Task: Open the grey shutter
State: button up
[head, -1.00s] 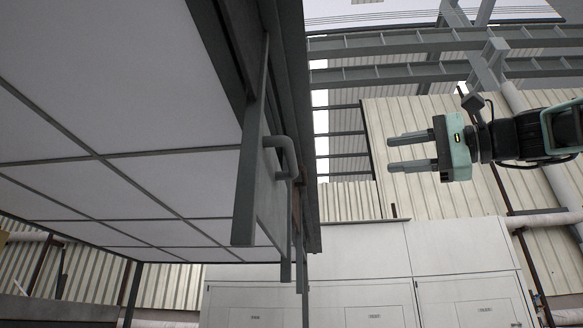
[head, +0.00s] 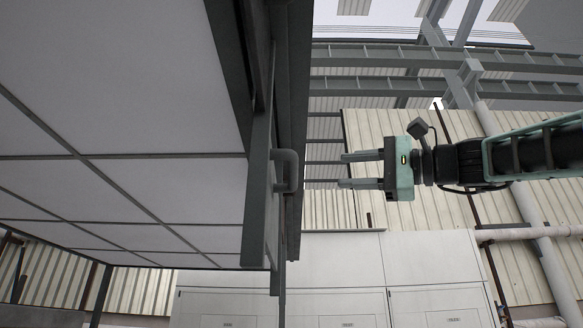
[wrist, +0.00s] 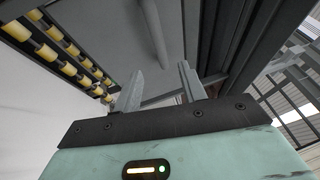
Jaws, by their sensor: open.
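The grey shutter (head: 256,205) shows nearly edge-on in the head view, left of centre. A grey bent handle (head: 289,158) sticks out from its right side. My gripper (head: 340,171) is right of the handle, at about its height in the picture, with its fingers pointing left at it. The jaws are open and empty, and a gap shows between fingertips and handle. In the wrist view my gripper (wrist: 158,82) has its two fingers apart. A rounded grey bar, seemingly the handle (wrist: 153,32), lies beyond them against a grey surface, seemingly the shutter (wrist: 190,28).
A dark frame post (head: 297,110) runs beside the shutter. White cabinets (head: 335,265) stand behind and below. Rows of yellow rollers (wrist: 48,52) show at the left of the wrist view. The space between my gripper and the handle looks clear.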

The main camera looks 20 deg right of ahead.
aim_at(293, 173)
jog(key=p+x, duration=0.4)
jog(key=x, duration=0.8)
jog(key=shift+w+a+f, duration=0.1)
jog(key=shift+w+a, duration=0.15)
jog(key=shift+w, duration=0.15)
jog(key=shift+c, duration=0.2)
grip_shut()
